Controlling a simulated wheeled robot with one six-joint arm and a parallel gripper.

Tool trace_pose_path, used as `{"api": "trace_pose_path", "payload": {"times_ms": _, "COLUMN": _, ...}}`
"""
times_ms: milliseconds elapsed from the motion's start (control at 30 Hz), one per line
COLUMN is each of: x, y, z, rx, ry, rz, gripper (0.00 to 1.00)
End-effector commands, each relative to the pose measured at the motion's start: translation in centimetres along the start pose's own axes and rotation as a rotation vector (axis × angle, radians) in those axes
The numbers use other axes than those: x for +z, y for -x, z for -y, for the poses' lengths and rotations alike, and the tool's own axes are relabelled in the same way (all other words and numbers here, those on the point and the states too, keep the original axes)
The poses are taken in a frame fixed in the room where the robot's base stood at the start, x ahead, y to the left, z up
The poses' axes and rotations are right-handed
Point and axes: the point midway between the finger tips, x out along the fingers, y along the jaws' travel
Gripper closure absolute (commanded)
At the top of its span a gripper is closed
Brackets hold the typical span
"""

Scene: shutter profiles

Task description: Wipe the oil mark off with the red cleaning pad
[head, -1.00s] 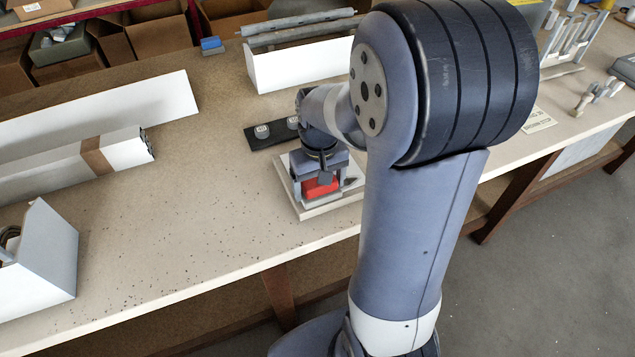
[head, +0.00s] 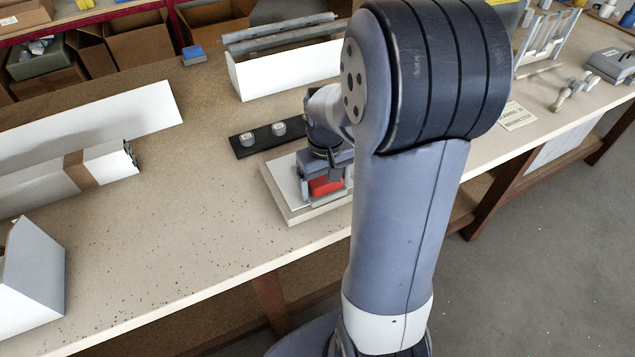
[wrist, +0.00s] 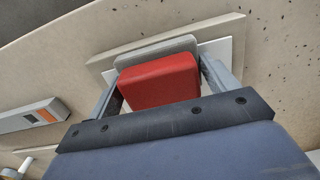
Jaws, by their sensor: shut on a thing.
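The red cleaning pad (head: 326,186) is held between the jaws of my gripper (head: 325,188), low over a white plate (head: 283,183) on a pale board (head: 293,215). The wrist view shows the red pad (wrist: 158,82) between the two grey fingers of my gripper (wrist: 162,76), with a grey pad edge (wrist: 150,50) beyond it. Whether the pad touches the plate, I cannot tell. No oil mark shows on the visible parts of the plate; the area under and behind the pad and gripper is hidden.
A black strip with two round pieces (head: 264,137) lies just behind the board. A white profile with grey bars (head: 285,70) stands farther back. White profiles (head: 75,172) lie at left. The speckled bench (head: 170,215) is clear left of the board.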

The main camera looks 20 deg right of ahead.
Motion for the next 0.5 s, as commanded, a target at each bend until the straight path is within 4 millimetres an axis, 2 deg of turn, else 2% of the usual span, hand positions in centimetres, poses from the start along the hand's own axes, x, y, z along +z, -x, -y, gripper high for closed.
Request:
{"api": "trace_pose_path", "payload": {"times_ms": 133, "x": 0.11, "y": -0.02, "z": -0.94, "rx": 0.000, "ry": -0.002, "rz": 0.003, "gripper": 0.37}}
{"api": "trace_pose_path", "payload": {"times_ms": 500, "x": 0.03, "y": 0.05, "z": -1.17, "rx": 0.000, "ry": -0.001, "rz": 0.000, "gripper": 0.37}}
